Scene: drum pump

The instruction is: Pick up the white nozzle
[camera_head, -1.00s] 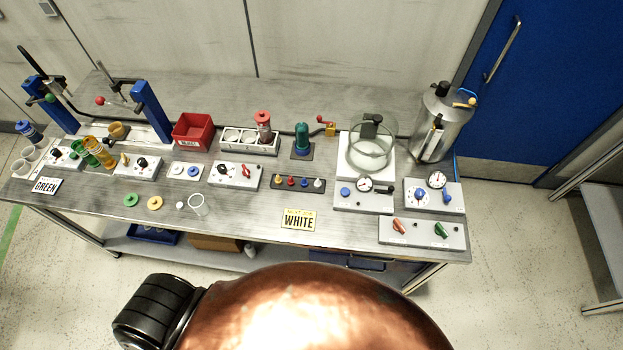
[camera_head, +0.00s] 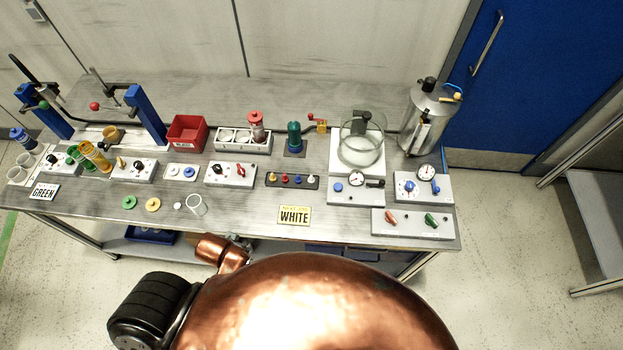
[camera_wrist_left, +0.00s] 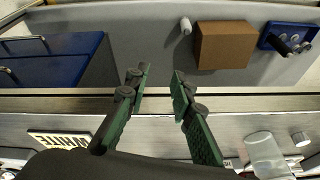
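The white nozzle (camera_head: 312,180) stands upright at the right end of a dark rack (camera_head: 266,180), beside blue, red and yellow ones. It does not show in the left wrist view. My left gripper (camera_wrist_left: 158,77) is open and empty in the left wrist view, with its fingers apart over the bench's front edge. In the head view my left arm's copper link shows just in front of the bench, below and left of the "WHITE" sign (camera_head: 294,215); the gripper is mostly hidden there. The gripper is well apart from the nozzle. My right gripper is not in view.
A clear cup (camera_head: 196,205) and a small white cap (camera_head: 178,206) stand near the front edge, left of the sign. Switch boxes (camera_head: 231,175) and a gauge box (camera_head: 355,190) flank the rack. The lower shelf holds a brown box (camera_wrist_left: 222,45).

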